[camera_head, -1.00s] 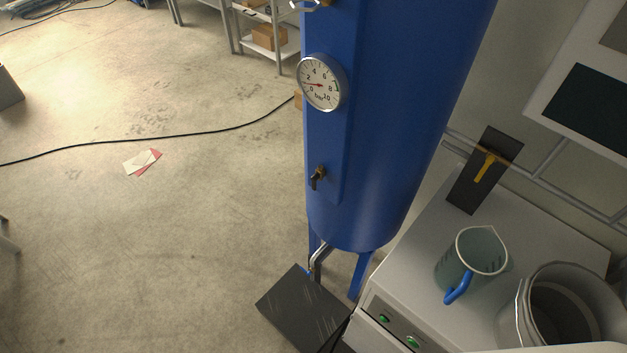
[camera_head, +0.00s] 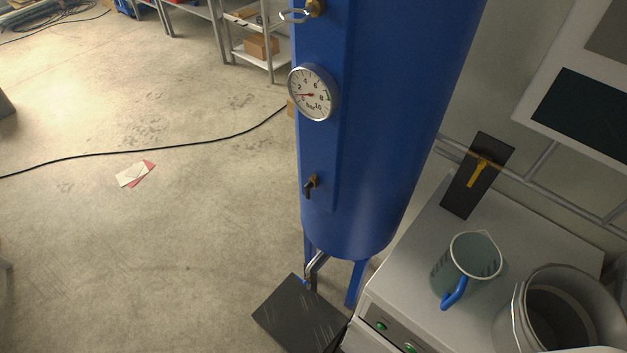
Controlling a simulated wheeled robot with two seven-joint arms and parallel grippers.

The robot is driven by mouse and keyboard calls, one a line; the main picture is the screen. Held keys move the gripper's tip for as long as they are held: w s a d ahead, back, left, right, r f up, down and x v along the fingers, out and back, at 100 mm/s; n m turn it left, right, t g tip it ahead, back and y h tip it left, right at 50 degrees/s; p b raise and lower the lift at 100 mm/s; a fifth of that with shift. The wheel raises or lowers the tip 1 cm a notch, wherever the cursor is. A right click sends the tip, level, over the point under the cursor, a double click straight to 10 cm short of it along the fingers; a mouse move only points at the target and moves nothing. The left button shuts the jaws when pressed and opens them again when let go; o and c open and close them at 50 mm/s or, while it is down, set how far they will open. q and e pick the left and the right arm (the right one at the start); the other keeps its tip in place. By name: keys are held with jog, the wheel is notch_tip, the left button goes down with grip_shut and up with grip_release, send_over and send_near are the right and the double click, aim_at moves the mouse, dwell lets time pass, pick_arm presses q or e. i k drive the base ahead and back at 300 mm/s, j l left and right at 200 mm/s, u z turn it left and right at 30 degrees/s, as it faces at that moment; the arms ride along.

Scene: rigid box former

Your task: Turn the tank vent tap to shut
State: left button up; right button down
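The blue tank (camera_head: 385,110) stands upright at the centre. A small brass tap with a black lever (camera_head: 309,187) sits low on its front; the lever hangs roughly downward. A brass fitting with a pale ring-shaped handle (camera_head: 297,15) is at the top edge of the picture. I cannot tell from markings which one is the vent tap. A round pressure gauge (camera_head: 311,93) is between them, its red needle near the low end. Neither of my grippers shows in the head view.
A grey cabinet (camera_head: 410,245) at the right carries a jug with a blue handle (camera_head: 465,268), a metal bucket (camera_head: 560,310) and a dark plate with a yellow handle (camera_head: 478,175). A dark panel (camera_head: 300,318) is below the tank. Floor at left is mostly clear, with a black cable (camera_head: 150,153) and papers (camera_head: 135,174).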

aim_at(310, 185)
jog(key=k+j, duration=0.1)
jog(key=j, duration=0.4)
jog(key=k+j+u, duration=0.1)
jog(key=j, duration=0.45)
jog(key=k+j, duration=0.1)
jog(key=j, duration=0.4)
jog(key=u, duration=0.05)
